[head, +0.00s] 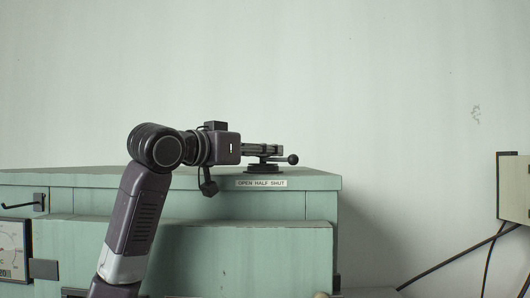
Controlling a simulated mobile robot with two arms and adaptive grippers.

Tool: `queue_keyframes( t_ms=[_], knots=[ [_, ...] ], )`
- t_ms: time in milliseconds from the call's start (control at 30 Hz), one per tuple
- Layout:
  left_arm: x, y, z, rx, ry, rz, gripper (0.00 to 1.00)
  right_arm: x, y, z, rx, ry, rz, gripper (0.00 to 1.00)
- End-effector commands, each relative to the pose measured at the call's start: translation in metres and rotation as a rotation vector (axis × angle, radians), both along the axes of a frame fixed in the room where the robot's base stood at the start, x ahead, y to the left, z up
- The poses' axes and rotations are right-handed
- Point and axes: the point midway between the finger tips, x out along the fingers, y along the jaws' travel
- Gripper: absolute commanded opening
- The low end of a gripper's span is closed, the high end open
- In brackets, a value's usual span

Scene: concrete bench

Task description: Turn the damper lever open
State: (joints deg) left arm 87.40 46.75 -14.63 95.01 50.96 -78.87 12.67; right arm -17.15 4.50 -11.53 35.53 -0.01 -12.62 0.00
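The damper lever (293,159) has a dark round knob that points right from a black round base (263,168) on top of the green cabinet. A white label (261,184) on the cabinet's front edge below it reads OPEN HALF SHUT. My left gripper (278,150) reaches in level from the left, with its fingers at the lever just left of the knob. The fingers overlap the lever in this view and hide most of its bar. I cannot tell whether they touch it or how far apart they are. My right gripper is not in view.
The green cabinet (275,260) has a stepped front, with a gauge (13,250) and a small black hook (38,203) at left. A beige box (515,188) with black cables stands at far right. The space above the cabinet is clear.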

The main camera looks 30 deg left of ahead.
Motion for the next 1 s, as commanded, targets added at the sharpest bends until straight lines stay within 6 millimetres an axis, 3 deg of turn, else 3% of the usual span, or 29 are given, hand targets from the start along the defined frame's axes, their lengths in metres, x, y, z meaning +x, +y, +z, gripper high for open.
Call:
queue_keyframes(
  t_ms=[300,433,800,1000],
  knots=[
    [-0.001,0.0,0.0,0.0,0.0,0.0,0.43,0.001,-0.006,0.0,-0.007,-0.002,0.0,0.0],
    [-0.011,0.001,0.0,0.0,-0.001,0.0,0.43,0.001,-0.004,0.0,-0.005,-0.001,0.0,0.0],
    [-0.086,0.011,0.0,0.001,-0.002,0.003,0.43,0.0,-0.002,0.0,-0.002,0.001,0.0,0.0],
    [-0.113,0.013,0.0,-0.001,0.0,0.002,0.43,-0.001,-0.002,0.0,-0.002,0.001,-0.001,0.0]
  ],
)
